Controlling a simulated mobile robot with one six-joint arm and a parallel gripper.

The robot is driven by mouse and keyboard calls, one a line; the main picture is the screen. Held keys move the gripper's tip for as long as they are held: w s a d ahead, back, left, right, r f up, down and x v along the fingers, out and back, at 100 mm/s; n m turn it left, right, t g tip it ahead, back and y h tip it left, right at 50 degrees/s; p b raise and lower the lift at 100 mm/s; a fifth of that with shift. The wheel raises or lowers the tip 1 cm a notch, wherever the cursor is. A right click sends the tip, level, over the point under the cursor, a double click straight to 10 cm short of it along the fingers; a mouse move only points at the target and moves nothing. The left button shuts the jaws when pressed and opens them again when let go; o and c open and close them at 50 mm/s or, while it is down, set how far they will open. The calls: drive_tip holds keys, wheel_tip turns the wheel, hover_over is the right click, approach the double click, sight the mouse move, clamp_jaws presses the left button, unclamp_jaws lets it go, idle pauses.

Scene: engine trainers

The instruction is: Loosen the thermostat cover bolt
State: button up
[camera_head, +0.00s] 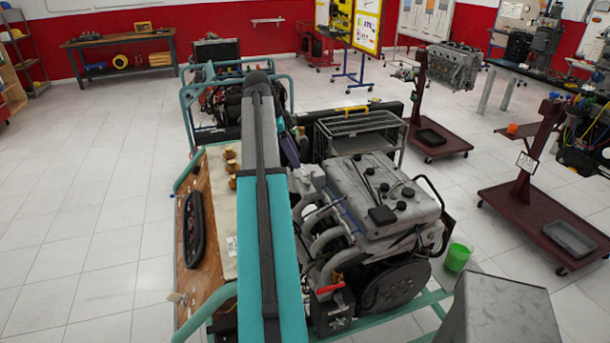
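The engine (378,196) with a grey ribbed cover stands on a teal-framed trainer stand, right of the middle in the head view. A dark round pulley or wheel (394,286) is on its near end, and curved grey intake pipes (325,238) run along its left side. I cannot make out the thermostat cover or its bolt; they are too small to tell or hidden. My teal and dark grey arm reaches up the picture along the engine's left side and hides part of the stand. My gripper cannot be seen; the arm's far end is beyond the visible link.
A wooden panel (207,255) with a black oval part (193,229) lies left of my arm. A green bucket (457,257) stands right of the engine, and a grey metal box (500,312) at lower right. Maroon wheeled stands (527,205) are at right. The left floor is clear.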

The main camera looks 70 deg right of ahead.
sight(307, 182)
drive_tip(key=shift+p+x, duration=1.6)
drive_tip(key=shift+x, duration=3)
drive_tip(key=shift+w+a, duration=0.1)
drive_tip(key=shift+c, duration=0.6)
clamp_jaws()
